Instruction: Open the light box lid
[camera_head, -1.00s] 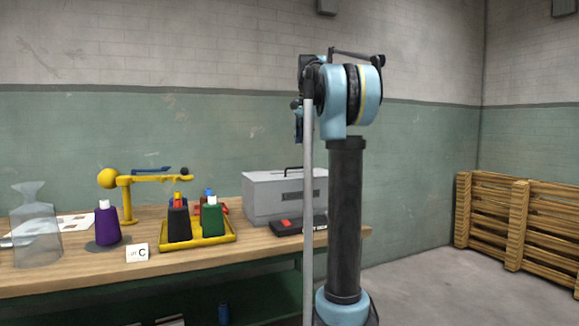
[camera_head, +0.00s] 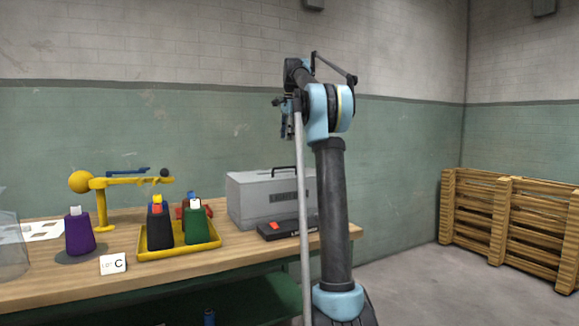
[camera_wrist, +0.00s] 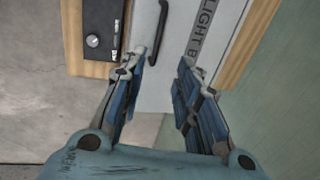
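The light box (camera_head: 248,205) is a closed grey box on the wooden bench, left of my arm, which hides its right end. A black handle (camera_head: 284,169) stands on its top. In the wrist view I look down on the pale box top (camera_wrist: 150,97), with the dark handle (camera_wrist: 160,28) and a dark strip of lettering reading "LIGHT B" (camera_wrist: 205,30). My gripper (camera_wrist: 157,72) is open and empty, its two fingers apart above the box top. In the head view it hangs small and partly hidden at my arm's upper end (camera_head: 286,118).
A black unit with a red switch (camera_head: 275,227) lies just in front of the box. A yellow tray (camera_head: 150,254) with several bottles, a yellow stand (camera_head: 98,200), a purple bottle (camera_head: 79,235) and a "C" card (camera_head: 113,264) are further left. Wooden pallets (camera_head: 500,225) stand at right.

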